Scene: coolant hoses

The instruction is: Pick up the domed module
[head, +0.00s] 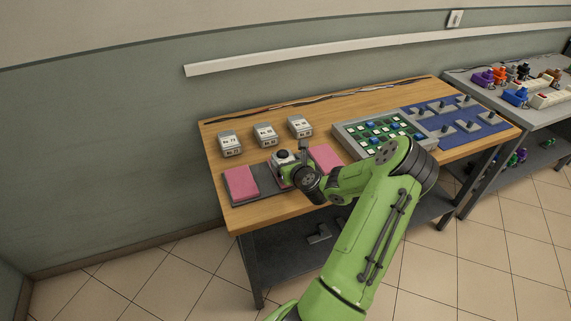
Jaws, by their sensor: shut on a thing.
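The domed module (281,157) is a small whitish block with a dark round top. It shows at the left part of the wooden table, between two pink pads. My gripper (296,160) is at its right side and is shut on it. The wrist and the green forearm hide the module's right side and the fingertips. I cannot tell whether the module is lifted off the dark tray (262,194) beneath.
Pink pads lie left (240,183) and right (325,157) of the module. Three grey labelled boxes (265,135) stand behind it. A grey-rimmed tray (345,136) with green and blue parts and a blue mat (444,139) lie to the right.

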